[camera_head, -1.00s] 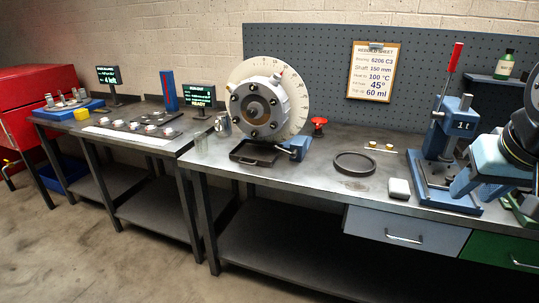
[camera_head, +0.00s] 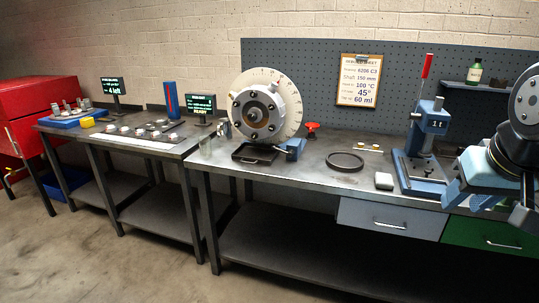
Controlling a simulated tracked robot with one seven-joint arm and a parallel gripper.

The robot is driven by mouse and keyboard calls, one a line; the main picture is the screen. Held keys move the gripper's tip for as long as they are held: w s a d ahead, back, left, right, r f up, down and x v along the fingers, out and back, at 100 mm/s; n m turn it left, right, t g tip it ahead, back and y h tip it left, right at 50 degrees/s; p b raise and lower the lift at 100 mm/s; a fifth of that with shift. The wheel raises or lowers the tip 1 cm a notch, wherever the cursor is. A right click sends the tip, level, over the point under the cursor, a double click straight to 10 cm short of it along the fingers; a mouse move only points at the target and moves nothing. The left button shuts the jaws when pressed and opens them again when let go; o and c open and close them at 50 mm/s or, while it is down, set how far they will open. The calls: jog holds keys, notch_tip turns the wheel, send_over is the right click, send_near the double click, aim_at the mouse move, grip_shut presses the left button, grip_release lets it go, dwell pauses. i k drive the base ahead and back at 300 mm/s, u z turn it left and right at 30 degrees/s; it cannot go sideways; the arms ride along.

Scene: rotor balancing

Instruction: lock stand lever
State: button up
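The rotor stand stands on the middle bench, with a grey round housing (camera_head: 257,112) in front of a white graduated dial (camera_head: 294,88). A small blue block with a short handle (camera_head: 291,148) sits at the stand's lower right; I cannot tell whether this is the stand lever or whether it is locked. My arm comes in at the right edge, well away from the stand. A dark jointed part there may be my gripper (camera_head: 525,213); its fingers are not clear, and nothing is seen held.
A black tray (camera_head: 254,153), a red knob (camera_head: 312,127) and a black ring (camera_head: 345,161) are near the stand. A press (camera_head: 427,125) with a red-handled lever stands near my arm. Floor in front is clear.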

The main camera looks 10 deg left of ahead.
aim_at(290, 154)
jog(key=z, duration=0.15)
jog(key=i, duration=0.9)
jog(key=u, duration=0.1)
